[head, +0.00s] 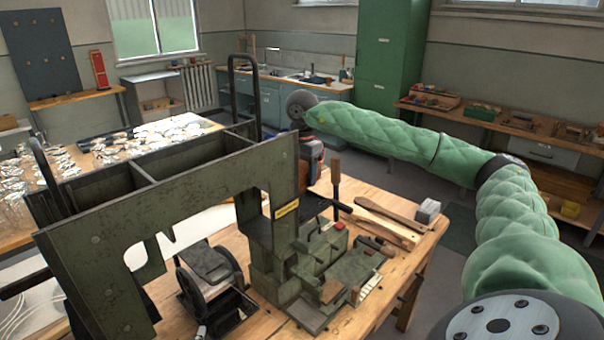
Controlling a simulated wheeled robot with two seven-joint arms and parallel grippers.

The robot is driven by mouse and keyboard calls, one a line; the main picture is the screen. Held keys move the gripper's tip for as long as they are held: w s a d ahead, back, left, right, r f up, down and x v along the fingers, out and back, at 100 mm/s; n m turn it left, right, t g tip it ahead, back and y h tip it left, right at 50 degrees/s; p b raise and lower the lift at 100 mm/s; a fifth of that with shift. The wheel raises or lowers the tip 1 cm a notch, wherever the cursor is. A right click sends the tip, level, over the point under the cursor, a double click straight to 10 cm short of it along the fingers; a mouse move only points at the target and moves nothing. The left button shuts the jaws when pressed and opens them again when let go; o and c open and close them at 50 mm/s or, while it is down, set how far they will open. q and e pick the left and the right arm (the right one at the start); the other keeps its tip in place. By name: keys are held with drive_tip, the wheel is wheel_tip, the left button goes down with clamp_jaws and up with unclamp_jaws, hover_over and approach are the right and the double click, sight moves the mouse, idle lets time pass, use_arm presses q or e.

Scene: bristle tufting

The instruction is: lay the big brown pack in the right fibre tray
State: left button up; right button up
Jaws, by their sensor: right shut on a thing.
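My right arm comes in from the right, and my right gripper (311,170) hangs down just behind the right end of the green machine plate. Its fingertips are hidden by the machine. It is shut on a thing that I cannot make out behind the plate. I cannot pick out the big brown pack anywhere for certain. The right fibre tray (207,150) looks to be the right-hand dark-walled compartment behind the plate. The gripper is to its right, apart from it, and the tray's floor is mostly hidden. My left gripper is not in view.
The tall green plate (180,204) and a black hoop (233,92) stand around the trays. An upright wooden handle (335,178) is close to the right gripper. Wooden brush bodies (390,214) and a grey block (428,211) lie on the bench's right side.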

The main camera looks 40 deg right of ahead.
drive_tip(key=shift+f+b, duration=0.45)
drive_tip(key=shift+f, duration=0.15)
idle(1.1)
drive_tip(key=shift+f+b, duration=0.5)
drive_tip(key=shift+f, duration=0.3)
idle(0.7)
drive_tip(key=o, duration=1.7)
drive_tip(key=shift+r, duration=0.1)
drive_tip(key=shift+r+p, duration=2.2)
drive_tip(key=shift+r, duration=1.7)
